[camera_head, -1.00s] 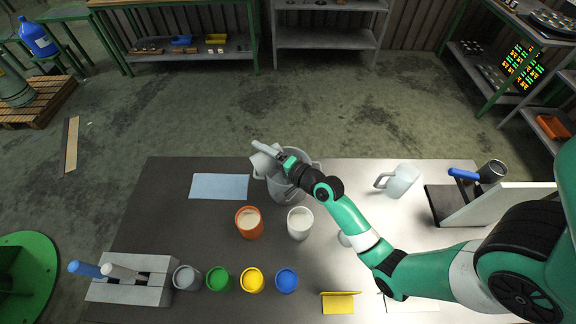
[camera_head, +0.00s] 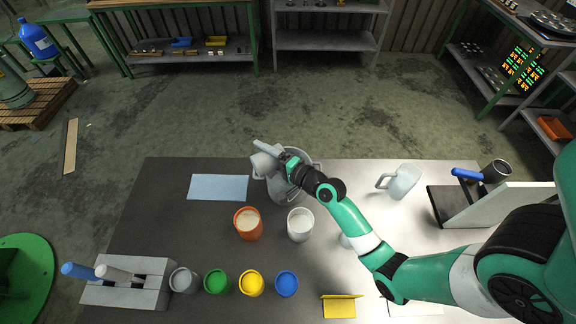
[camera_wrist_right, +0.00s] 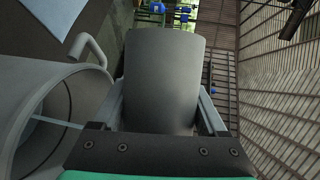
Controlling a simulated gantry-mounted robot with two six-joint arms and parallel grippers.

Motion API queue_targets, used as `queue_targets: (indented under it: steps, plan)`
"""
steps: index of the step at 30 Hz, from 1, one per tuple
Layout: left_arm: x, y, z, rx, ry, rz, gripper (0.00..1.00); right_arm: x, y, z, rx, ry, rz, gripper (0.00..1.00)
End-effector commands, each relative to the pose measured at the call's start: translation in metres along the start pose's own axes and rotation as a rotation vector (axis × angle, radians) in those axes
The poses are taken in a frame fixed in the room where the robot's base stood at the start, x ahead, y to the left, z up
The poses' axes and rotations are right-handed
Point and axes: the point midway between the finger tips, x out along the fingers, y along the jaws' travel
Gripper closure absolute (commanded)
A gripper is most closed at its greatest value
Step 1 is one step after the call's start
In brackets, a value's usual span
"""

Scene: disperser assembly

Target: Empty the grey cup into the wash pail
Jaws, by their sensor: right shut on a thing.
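My right gripper (camera_head: 290,165) is shut on the grey cup (camera_head: 264,165). The cup is tilted and held at the upper left of the grey wash pail (camera_head: 288,191), over its rim. In the right wrist view the cup (camera_wrist_right: 165,80) fills the space between the fingers; its mouth and contents are hidden. The pail (camera_wrist_right: 30,80) lies to the left there, with its opening partly in view and a thin pale line across it. I cannot tell whether liquid is flowing. My left gripper is not in view.
An orange cup (camera_head: 248,226) and a white cup (camera_head: 300,229) stand in front of the pail. A blue sheet (camera_head: 218,187) lies to its left. A clear jug (camera_head: 402,182) stands to the right. Several small paint pots, including a yellow one (camera_head: 251,284), line the front.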

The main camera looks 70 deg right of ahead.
Motion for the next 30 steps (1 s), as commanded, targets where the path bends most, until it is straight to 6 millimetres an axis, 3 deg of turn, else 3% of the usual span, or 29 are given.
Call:
queue_targets:
  steps: [30]
  plan:
    - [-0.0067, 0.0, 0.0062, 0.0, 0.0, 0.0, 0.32, -0.0014, -0.0024, -0.0028, 0.093, -0.013, -0.039, 0.87]
